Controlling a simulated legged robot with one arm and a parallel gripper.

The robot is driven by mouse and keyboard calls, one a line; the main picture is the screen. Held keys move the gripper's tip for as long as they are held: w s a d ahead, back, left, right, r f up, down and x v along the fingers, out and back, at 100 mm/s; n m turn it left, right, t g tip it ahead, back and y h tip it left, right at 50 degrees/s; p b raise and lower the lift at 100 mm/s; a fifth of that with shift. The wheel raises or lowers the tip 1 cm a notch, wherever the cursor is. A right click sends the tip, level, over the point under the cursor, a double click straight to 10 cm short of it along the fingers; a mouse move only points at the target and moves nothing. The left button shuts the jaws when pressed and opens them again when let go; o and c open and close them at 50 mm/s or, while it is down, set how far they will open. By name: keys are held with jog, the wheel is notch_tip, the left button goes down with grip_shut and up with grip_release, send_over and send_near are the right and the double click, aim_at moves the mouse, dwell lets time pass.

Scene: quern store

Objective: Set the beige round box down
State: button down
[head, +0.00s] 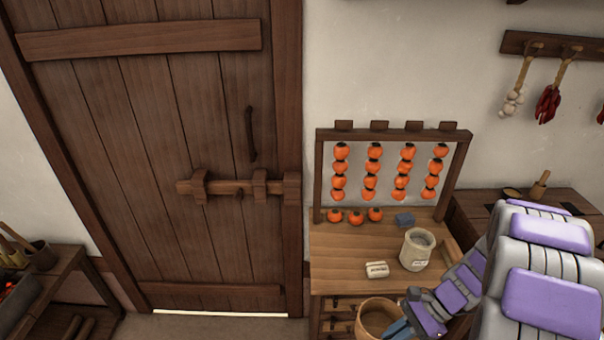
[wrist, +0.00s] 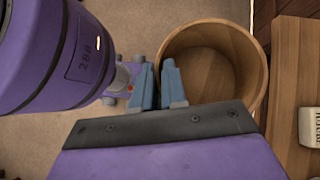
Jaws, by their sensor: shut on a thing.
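The beige round box (head: 373,307) is an open, round, wooden tub-like container. In the head view it is at the bottom, in front of the table, cut off by the frame edge. In the wrist view the beige round box (wrist: 215,60) shows its empty inside from above. My gripper (wrist: 158,68) is shut on its near left wall, with the blue-grey fingers on either side of the rim. My gripper (head: 398,327) is at the box's right side in the head view. I cannot tell whether its base touches anything.
A wooden table (head: 335,248) holds a labelled pale jar (head: 416,252), a small white block (head: 377,269), a blue-grey block (head: 404,220) and a rack of hanging orange fruit (head: 374,166). Bare floor (wrist: 112,22) shows beside the box. A barred door (head: 150,150) stands left.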

aim_at(379, 321)
jog(key=shift+w+a+f+m+t, duration=0.1)
jog(key=shift+w+f+m+t, duration=0.1)
jog(key=shift+w+m+t, duration=0.15)
jog(key=shift+w+a+f+m+t, duration=0.15)
jog(key=shift+w+f+m, duration=0.1)
jog(key=shift+w, duration=0.2)
jog(key=shift+w+d+m+t, duration=0.1)
jog(key=shift+w+m+t, duration=0.3)
jog(key=shift+w+m, duration=0.1)
jog(key=w+m+t, duration=0.2)
jog(key=w, duration=0.1)
jog(key=w+m+t, duration=0.1)
jog(key=shift+w+a+r+m, duration=0.1)
jog(key=shift+w+a+m, duration=0.2)
jog(key=shift+w+m, duration=0.1)
jog(key=w+a+r+m+t+h, duration=0.3)
jog(key=w+r+m+h, duration=0.1)
jog(key=w+m, duration=0.3)
jog(key=w+a+r+m+t+h, duration=0.3)
jog(key=w+r+m+h, duration=0.1)
jog(key=w+r+m, duration=0.3)
jog(key=shift+a+r+m+t+h, duration=0.15)
jog(key=shift+a+m+t+h, duration=0.15)
jog(key=shift+m, duration=0.2)
jog(key=shift+w, duration=0.1)
jog(key=shift+d, duration=0.1)
